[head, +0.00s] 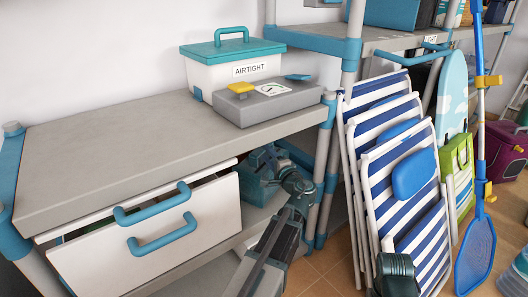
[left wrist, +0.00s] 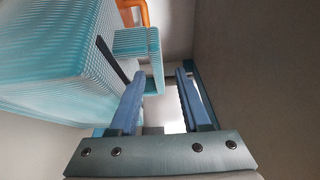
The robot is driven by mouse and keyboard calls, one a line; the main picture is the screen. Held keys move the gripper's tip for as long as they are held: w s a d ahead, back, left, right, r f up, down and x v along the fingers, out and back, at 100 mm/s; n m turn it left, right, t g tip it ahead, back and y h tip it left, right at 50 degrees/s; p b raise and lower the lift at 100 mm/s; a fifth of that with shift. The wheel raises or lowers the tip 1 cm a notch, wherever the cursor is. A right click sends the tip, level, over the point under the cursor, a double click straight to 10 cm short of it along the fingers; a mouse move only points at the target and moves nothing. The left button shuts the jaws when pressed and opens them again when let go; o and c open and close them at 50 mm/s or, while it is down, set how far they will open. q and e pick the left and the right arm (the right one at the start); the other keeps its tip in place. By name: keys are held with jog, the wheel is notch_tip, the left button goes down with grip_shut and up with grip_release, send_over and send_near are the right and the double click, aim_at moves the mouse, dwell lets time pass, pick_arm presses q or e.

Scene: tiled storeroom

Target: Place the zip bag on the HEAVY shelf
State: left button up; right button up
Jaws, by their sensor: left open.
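My left gripper (head: 262,163) reaches into the gap under the bench top, right of the drawers. In the left wrist view it is open (left wrist: 160,75), with nothing seen held between its fingers. A teal striped, box-like thing (left wrist: 60,65) with a dark strip is beside the left finger. A smaller teal piece (left wrist: 135,42) is just beyond the fingertips, and an orange bar (left wrist: 133,12) is above it. I cannot tell whether any of these is the zip bag. No HEAVY label is readable.
An AIRTIGHT box (head: 215,75) and a grey case (head: 265,105) stand on the bench top (head: 120,145); its left part is clear. The upper drawer (head: 150,235) is slightly open.

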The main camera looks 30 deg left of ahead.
pick_arm(q)
jog(key=v, duration=0.9)
jog(key=shift+f, duration=0.1)
jog(key=s+d+f+n+g+h, duration=0.25)
jog(key=s+d+f, duration=0.2)
jog(key=f, duration=0.25)
jog(key=s+d+f+n+g+h, duration=0.1)
jog(key=s+d+f+g+h, duration=0.25)
jog(key=d+f, duration=0.35)
jog(key=s+d+f+g+h, duration=0.2)
jog(key=s+d+f+h, duration=0.2)
jog(key=s+d, duration=0.2)
jog(key=s+d+f+g+h, duration=0.2)
jog(key=s+d, duration=0.3)
jog(key=d, duration=0.4)
jog(key=shift+s+d+f+m+h, duration=0.3)
jog(key=shift+s+f+m+h, duration=0.1)
jog(key=shift+f+h, duration=0.5)
